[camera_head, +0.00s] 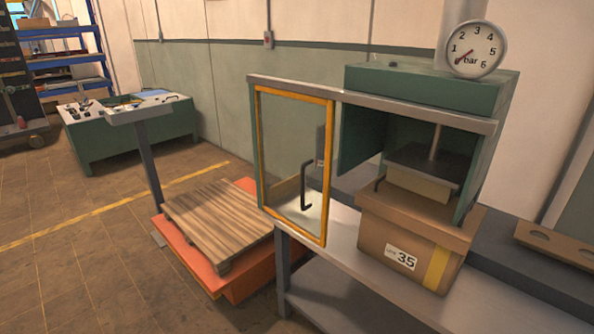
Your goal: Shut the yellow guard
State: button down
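The yellow guard (326,175) is a clear pane in a yellow frame with a black handle (305,188). It hangs upright under a grey rail (400,105), at the rail's left end. The vacuum chamber (425,85) is a green housing to its right. The guard stands beside the chamber's front opening, which is uncovered. Inside show a dark plate (425,165) on a rod and a pale block under it. My gripper is not in view.
A cardboard box (375,232) marked 35 stands at the opening and seems to jut forward, perhaps across the guard's line. A pressure gauge (474,50) tops the housing. Left are a wooden pallet (222,222) on an orange base and a control desk (130,135).

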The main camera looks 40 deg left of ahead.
aim_at(330, 105)
jog(key=u, duration=0.1)
jog(key=i, duration=0.15)
jog(key=u, duration=2.95)
jog(key=k, duration=0.5)
jog(key=z, duration=1.2)
jog(key=i, duration=0.55)
jog(key=u, duration=0.25)
